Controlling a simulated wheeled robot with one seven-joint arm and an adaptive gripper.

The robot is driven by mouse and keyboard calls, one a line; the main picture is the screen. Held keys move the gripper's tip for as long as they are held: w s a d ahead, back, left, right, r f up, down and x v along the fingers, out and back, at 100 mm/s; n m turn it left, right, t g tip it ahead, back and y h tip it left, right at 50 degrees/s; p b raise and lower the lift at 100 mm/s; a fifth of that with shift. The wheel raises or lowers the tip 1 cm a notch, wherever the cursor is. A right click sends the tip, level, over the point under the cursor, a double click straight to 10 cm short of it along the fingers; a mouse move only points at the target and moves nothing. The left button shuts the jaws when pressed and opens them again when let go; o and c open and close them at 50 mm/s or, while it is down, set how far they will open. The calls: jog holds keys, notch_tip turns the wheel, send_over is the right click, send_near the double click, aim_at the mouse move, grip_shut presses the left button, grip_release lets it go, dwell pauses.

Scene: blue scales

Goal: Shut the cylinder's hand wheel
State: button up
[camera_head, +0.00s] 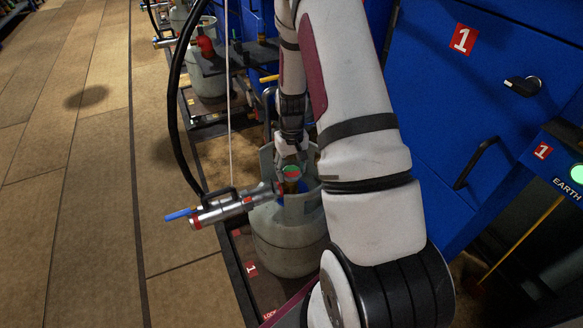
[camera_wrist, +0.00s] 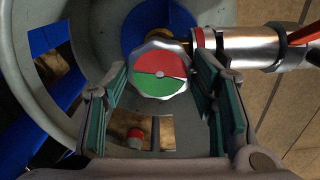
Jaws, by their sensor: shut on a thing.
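The hand wheel (camera_wrist: 160,72) sits on top of the cylinder, with a red half and a green half on its face and a pale scalloped rim. In the head view the hand wheel (camera_head: 291,172) is small, at the end of my arm. My gripper (camera_wrist: 160,88) has its two green-padded fingers on either side of the wheel and is shut on it. The grey cylinder (camera_head: 287,243) stands upright, its collar (camera_wrist: 70,100) around the valve. Part of the cylinder is hidden behind my arm.
A silver coupling (camera_head: 222,208) with a blue lever and a black hose juts left from the valve. A blue cabinet (camera_head: 440,80) stands at the right. Another cylinder (camera_head: 208,75) stands behind. Floor at the left is clear.

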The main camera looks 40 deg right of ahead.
aim_at(292, 171)
jog(key=m, duration=0.7)
jog(key=shift+p, duration=0.3)
jog(key=m+p, duration=0.1)
jog(key=m, duration=0.5)
jog(key=shift+m, duration=0.4)
jog(key=o, duration=1.1)
jog(key=shift+o, duration=0.2)
notch_tip(292, 171, up, 12)
